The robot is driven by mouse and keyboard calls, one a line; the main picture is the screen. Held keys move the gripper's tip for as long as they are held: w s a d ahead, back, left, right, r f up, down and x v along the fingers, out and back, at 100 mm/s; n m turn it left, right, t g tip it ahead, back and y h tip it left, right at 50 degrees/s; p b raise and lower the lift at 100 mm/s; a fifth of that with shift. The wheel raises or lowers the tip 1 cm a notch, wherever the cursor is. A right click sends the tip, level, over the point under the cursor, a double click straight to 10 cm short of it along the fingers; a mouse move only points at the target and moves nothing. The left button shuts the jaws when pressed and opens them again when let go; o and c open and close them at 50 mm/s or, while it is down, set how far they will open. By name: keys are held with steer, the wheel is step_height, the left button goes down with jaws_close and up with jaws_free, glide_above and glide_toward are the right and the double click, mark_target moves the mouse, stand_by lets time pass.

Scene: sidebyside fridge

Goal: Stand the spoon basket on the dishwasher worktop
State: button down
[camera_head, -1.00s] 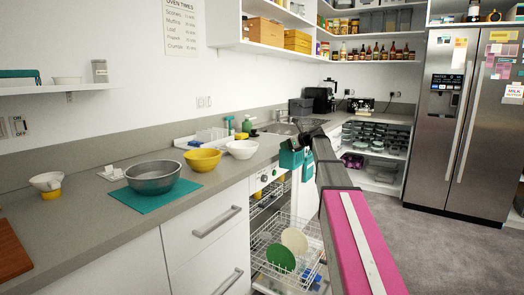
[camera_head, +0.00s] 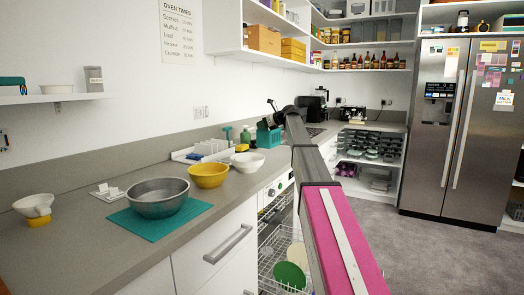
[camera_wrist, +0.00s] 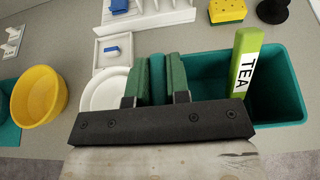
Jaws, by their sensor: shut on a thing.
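The teal spoon basket (camera_wrist: 275,75) hangs from my gripper (camera_wrist: 158,78) in the wrist view. The gripper is shut on the basket's teal middle part, with a green pad on each side. A green stick marked TEA (camera_wrist: 243,65) leans in the right compartment; the left one is mostly hidden by the fingers. In the head view the basket (camera_head: 268,137) is over the grey worktop (camera_head: 100,235), behind the white bowl. My gripper (camera_head: 275,120) is above it. I cannot tell if the basket touches the worktop.
A white bowl (camera_head: 247,162), yellow bowl (camera_head: 209,175) and white rack (camera_head: 205,152) stand close by. A metal bowl (camera_head: 158,197) sits on a teal mat. The dishwasher rack (camera_head: 275,262) is open below, holding plates. A sponge (camera_wrist: 228,10) lies behind the basket.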

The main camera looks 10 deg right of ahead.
mark_target(263, 140)
step_height(263, 140, down, 8)
steer(key=shift+f, duration=0.35)
steer(key=c, duration=1.1)
jaws_free()
steer(key=shift+s+d+r, duration=0.2)
steer(key=shift+r, duration=0.05)
steer(key=v, duration=1.1)
steer(key=shift+d, duration=0.2)
steer(key=shift+s, duration=0.15)
